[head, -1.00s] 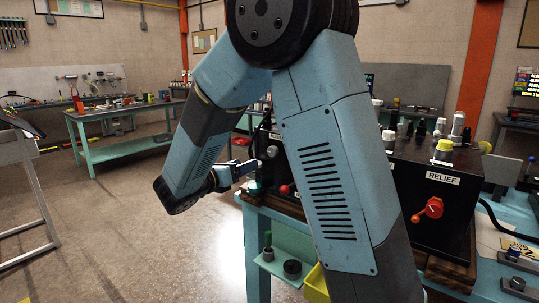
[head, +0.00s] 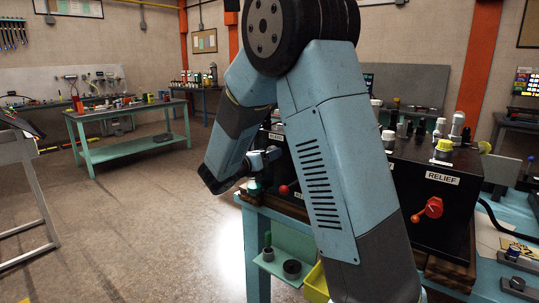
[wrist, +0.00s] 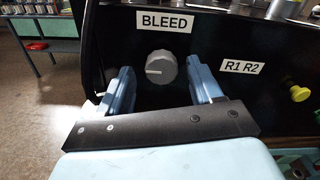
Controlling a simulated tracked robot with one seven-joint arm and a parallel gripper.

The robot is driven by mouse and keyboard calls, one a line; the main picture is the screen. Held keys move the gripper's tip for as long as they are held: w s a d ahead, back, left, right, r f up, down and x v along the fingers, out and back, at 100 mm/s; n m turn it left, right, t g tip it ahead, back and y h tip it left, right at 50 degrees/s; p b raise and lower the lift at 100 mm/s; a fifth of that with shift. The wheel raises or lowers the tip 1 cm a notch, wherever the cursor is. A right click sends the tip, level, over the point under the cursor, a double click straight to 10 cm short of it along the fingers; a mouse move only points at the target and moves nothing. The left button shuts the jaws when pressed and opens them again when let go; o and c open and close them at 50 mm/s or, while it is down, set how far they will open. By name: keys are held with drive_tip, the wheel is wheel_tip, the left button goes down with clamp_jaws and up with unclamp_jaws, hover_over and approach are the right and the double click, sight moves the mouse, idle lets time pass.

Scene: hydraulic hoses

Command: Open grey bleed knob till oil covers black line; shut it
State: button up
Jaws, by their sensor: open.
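The grey bleed knob (wrist: 161,67) sits on the black panel under the BLEED label (wrist: 165,20) in the wrist view. Its white pointer mark lies level, toward the left. My gripper (wrist: 163,85) is open, with one blue finger on each side of the knob in the picture and clear space between. I cannot tell how far the fingertips are from the panel. In the head view my gripper (head: 268,158) is at the left end of the black box (head: 400,200), and my arm hides the knob there. I see no oil or black line in either view.
A yellow knob (wrist: 299,93) stands right of the R1 R2 label (wrist: 242,67). A red handle (head: 432,208) is on the RELIEF face, and a red ball (head: 284,190) shows near my gripper.

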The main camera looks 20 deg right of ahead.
drive_tip(key=shift+w+d, duration=0.25)
drive_tip(key=shift+d, duration=0.1)
drive_tip(key=c, duration=1.1)
